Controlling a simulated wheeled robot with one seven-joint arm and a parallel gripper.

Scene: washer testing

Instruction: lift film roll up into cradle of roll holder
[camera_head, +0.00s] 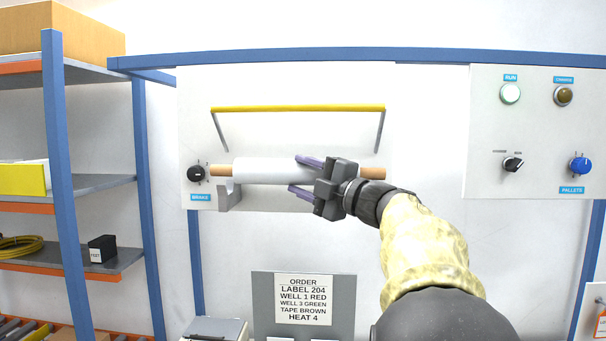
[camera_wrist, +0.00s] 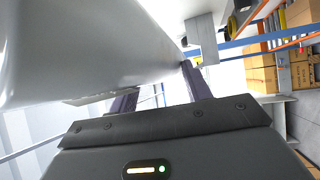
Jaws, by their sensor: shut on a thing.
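The film roll (camera_head: 262,172) is white with brown core ends and lies level in front of the roll holder's white panel (camera_head: 300,130). My gripper (camera_head: 297,175) is shut on it right of its middle, one purple finger above and one below. The roll fills the upper left of the wrist view (camera_wrist: 90,50). The grey left cradle bracket (camera_head: 234,196) of the roll holder is just below the roll's left end; I cannot tell whether they touch. The right cradle side is hidden behind my gripper and arm.
A yellow bar (camera_head: 300,109) on two grey arms is above the roll. The brake knob (camera_head: 196,173) is close to the left core end. An order sign (camera_head: 303,300) stands below. A button panel (camera_head: 535,130) is at right, shelves (camera_head: 95,186) at left.

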